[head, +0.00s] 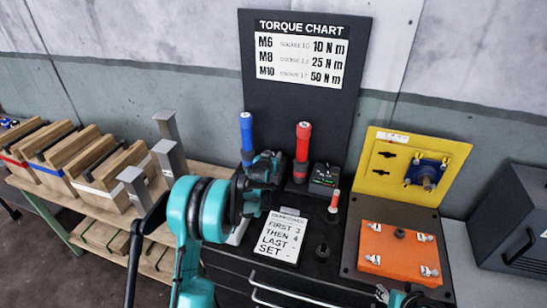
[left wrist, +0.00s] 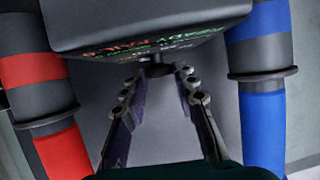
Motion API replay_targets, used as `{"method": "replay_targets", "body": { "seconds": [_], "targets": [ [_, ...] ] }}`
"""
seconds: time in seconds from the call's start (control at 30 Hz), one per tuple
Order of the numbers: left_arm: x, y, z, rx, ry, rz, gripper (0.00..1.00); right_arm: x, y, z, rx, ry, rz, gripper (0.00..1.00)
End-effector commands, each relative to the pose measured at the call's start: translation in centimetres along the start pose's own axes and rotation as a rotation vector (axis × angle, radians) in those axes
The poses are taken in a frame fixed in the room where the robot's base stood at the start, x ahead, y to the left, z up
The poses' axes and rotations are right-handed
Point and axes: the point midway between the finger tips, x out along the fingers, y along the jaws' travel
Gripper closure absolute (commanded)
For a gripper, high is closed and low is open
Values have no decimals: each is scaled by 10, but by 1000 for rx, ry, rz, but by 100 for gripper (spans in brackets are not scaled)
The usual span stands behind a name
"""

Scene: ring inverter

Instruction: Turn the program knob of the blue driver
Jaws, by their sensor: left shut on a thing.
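The blue driver (head: 246,128) stands upright at the back of the bench, and its blue and grey body shows on the right of the left wrist view (left wrist: 264,125). My left gripper (left wrist: 157,72) points at a dark grey box (left wrist: 145,22) with green and red lettering, between the blue and red drivers. Its fingertips are shut on a small dark knob (left wrist: 157,69) at the box's edge. In the head view my left gripper (head: 264,168) hides this box and knob. A bit of my right gripper (head: 402,297) shows at the bottom edge; its fingers are not clear.
The red driver (head: 303,142) stands to the right, with another lettered box (head: 323,179) beside it. A note card (head: 281,238) lies in front. An orange plate (head: 400,252) and a yellow panel (head: 398,170) are at right. Wooden crates (head: 105,178) stand at left.

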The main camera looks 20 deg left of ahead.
Motion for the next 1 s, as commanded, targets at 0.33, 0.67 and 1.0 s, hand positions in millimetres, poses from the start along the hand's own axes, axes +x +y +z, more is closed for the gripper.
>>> {"method": "replay_targets", "body": {
  "seconds": [0.33,0.67,1.0],
  "targets": [
    [0,-5,0,63,-3,157,100,3,0,2,0,0,0,60],
    [1,-5,1,100,-4,239,100,4,0,3,0,0,0,60],
    [1,-5,1,109,-4,256,100,4,0,3,0,0,0,60]
  ]
}}
